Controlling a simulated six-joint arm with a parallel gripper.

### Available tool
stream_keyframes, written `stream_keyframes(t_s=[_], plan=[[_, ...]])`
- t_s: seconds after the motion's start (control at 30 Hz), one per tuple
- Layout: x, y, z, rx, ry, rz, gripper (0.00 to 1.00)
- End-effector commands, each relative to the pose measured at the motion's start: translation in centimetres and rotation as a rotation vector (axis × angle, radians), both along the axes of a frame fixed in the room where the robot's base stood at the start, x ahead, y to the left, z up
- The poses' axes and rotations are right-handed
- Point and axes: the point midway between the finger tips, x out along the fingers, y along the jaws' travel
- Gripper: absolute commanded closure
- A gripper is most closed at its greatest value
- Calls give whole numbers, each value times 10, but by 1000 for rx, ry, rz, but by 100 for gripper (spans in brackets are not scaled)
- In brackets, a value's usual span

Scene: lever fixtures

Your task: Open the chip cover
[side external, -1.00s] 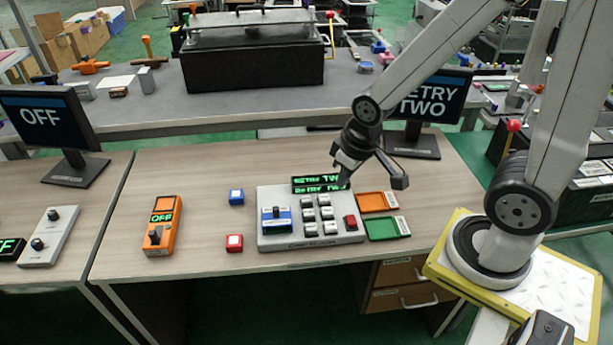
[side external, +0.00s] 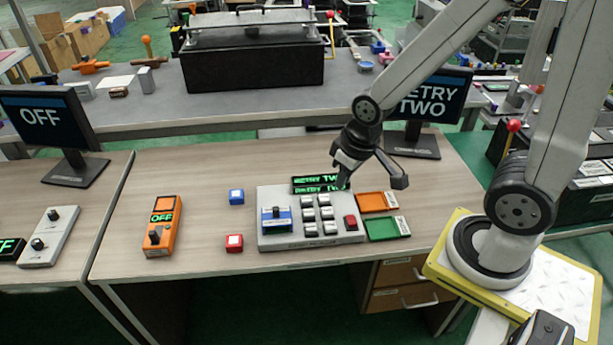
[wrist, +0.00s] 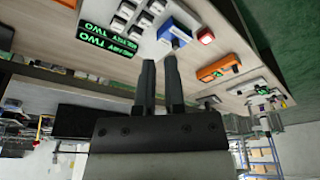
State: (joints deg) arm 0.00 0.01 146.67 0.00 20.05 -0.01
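A grey console (side external: 305,242) stands on the wooden table. On its left end sits a blue block with a dark handle (side external: 276,219), probably the chip cover; it looks down in place. It also shows near the top middle of the wrist view (wrist: 176,30). My gripper (side external: 343,181) hangs above the back right of the console, near the green-lettered display (side external: 320,185), apart from the blue block. In the wrist view my two dark fingers (wrist: 160,62) stand slightly apart with nothing between them.
White keys and a red button (side external: 350,222) fill the console's right. Orange (side external: 377,202) and green (side external: 387,229) trays lie right of it. A monitor (side external: 430,105) stands behind.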

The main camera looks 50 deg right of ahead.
Motion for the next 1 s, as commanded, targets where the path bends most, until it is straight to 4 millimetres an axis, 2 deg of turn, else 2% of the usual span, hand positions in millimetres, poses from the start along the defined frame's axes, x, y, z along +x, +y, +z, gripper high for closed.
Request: stream_keyframes(t_s=[0.03, 0.1, 0.13, 0.37, 0.57, 1.0], plan=[[1, 0, 0, 0, 0, 2, 68], [3, 0, 0, -2, 2, 9, 46], [4, 0, 0, -3, 4, 14, 38], [28, 3, -6, -21, 34, 104, 38], [65, 7, -19, -46, 78, 253, 38], [143, 19, -73, -84, 180, 616, 38]])
